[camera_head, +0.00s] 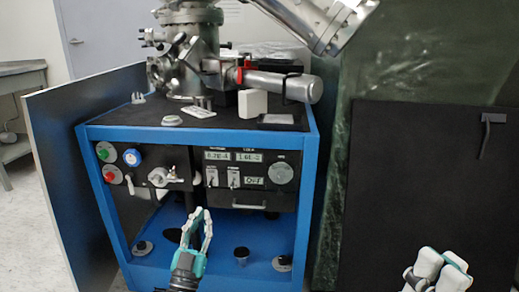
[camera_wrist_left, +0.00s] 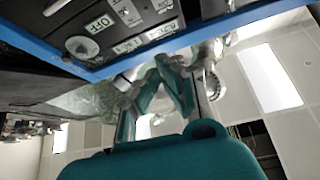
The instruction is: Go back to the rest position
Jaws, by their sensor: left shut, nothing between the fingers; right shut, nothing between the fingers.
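My left gripper (camera_head: 203,216) is in front of the blue-framed vacuum cabinet (camera_head: 310,165), below its control panel. Its fingers point up and are shut with nothing between them. In the left wrist view the left gripper (camera_wrist_left: 165,62) shows its teal fingers meeting near the blue frame edge (camera_wrist_left: 190,38). Whether it touches the frame I cannot tell. My right gripper (camera_head: 440,262) is at the bottom right of the head view, in front of the dark panel, shut and empty.
The control panel (camera_head: 236,172) has displays, knobs and buttons. A metal vacuum chamber (camera_head: 190,50) stands on top of the cabinet. An open dark side panel (camera_head: 85,165) stands at the left. A black panel (camera_head: 420,180) with a handle is at the right. Pale floor (camera_head: 25,210) is free at far left.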

